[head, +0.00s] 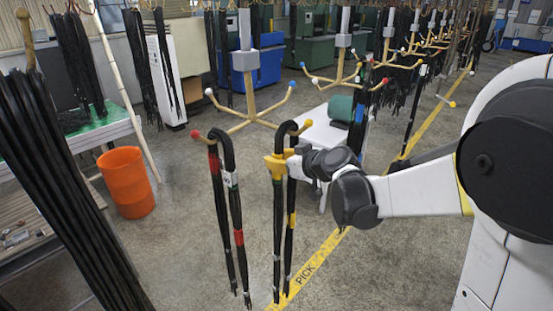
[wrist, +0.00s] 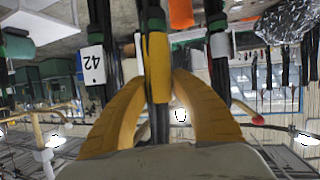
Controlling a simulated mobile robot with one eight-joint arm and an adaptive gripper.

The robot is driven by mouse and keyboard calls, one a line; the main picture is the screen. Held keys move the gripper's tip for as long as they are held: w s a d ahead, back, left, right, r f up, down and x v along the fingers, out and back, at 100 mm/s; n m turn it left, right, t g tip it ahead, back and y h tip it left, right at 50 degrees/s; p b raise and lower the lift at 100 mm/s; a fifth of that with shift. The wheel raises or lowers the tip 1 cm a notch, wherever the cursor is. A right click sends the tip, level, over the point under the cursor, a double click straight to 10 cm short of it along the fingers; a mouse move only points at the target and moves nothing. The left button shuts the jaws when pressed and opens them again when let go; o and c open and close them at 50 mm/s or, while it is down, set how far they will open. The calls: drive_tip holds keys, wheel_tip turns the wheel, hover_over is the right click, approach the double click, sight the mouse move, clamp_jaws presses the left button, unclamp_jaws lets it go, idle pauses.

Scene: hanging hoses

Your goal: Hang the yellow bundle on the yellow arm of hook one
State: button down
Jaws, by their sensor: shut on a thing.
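The yellow bundle (head: 278,225) is black hoses bent over at the top, with yellow bands on its strands. My gripper (head: 277,167) is shut on one strand just below the bend; in the wrist view its yellow fingers (wrist: 158,95) close around a black strand with a yellow band (wrist: 157,65). The yellow-tipped arm (head: 294,126) of the near hook shows at the bundle's bend. The bend looks to be over or right beside this arm; I cannot tell whether it rests on it. Both strands hang down nearly upright.
A red-banded bundle (head: 228,190) hangs on the same hook's red-tipped arm (head: 195,134), close to the left. The hook's white-tipped (head: 209,92) and blue-tipped (head: 292,84) arms are bare. An orange bin (head: 127,183) stands left. More hooks and a white cart (head: 323,133) are behind.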

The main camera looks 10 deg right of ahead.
drive_tip(key=c, duration=1.1)
unclamp_jaws()
drive_tip(key=v, duration=1.1)
drive_tip(key=s+f+m+g+h+b, duration=0.1)
drive_tip(key=s+f+g+b, duration=0.1)
drive_tip(key=s+f+b, duration=0.5)
drive_tip(key=s+a+f+m+g+h+b, duration=0.1)
drive_tip(key=s+f+b, duration=0.7)
drive_tip(key=f, duration=0.9)
drive_tip(key=s+a+f+m+g+h+b, duration=0.1)
drive_tip(key=s+f+m+g+h+b, duration=0.1)
drive_tip(key=s+f+b, duration=0.6)
wheel_tip(320, 180, down, 4)
drive_tip(key=shift+f+m+g+h+b, duration=0.25)
drive_tip(key=shift+m+h+b, duration=0.45)
drive_tip(key=shift+b, duration=1.8)
drive_tip(key=shift+w, duration=0.1)
